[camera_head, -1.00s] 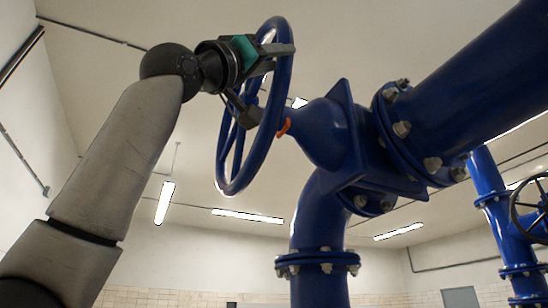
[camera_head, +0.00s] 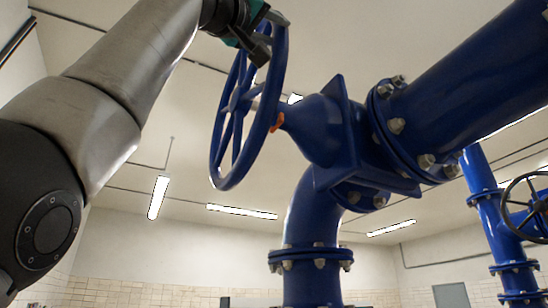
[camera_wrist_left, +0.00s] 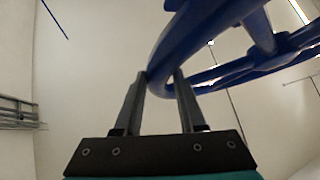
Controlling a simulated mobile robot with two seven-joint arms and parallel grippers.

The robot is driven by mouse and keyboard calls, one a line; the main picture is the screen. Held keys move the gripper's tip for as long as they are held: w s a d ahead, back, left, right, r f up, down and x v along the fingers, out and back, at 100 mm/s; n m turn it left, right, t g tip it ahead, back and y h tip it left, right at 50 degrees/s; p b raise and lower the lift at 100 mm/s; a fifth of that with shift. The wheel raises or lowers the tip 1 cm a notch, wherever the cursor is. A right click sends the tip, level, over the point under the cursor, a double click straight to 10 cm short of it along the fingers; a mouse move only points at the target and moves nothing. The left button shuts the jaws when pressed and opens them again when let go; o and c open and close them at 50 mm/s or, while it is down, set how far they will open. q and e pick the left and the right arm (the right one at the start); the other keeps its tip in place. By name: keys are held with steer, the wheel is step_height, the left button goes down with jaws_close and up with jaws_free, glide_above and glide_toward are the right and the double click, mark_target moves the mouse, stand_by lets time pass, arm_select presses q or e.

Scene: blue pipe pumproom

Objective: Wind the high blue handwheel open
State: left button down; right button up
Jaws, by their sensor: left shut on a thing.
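The high blue handwheel (camera_head: 275,95) stands nearly edge-on at the upper middle of the head view, on the left end of the blue valve body (camera_head: 318,128). My left gripper (camera_head: 270,32) is at the upper part of its rim, with the arm reaching up from the left. In the left wrist view the wheel's rim and spokes (camera_wrist_left: 195,35) fill the upper right. The two fingers of the left gripper (camera_wrist_left: 162,82) are shut on the rim, which passes between their tips. The exact contact is partly hidden. My right gripper is not in view.
A thick blue pipe (camera_head: 475,75) runs to the upper right from the valve, and a bent blue pipe (camera_head: 305,215) drops below it. A second, dark handwheel (camera_head: 538,205) is at the far right. Open space lies left of the blue wheel, below my arm.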

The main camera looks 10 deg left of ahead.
arm_select(q)
steer(key=shift+w, duration=0.1)
steer(key=c, duration=0.5)
jaws_free()
steer(key=shift+d, duration=0.1)
steer(key=shift+f, duration=0.1)
steer(key=shift+b+v, duration=5.35)
steer(key=shift+v, duration=2.3)
steer(key=shift+c, duration=0.2)
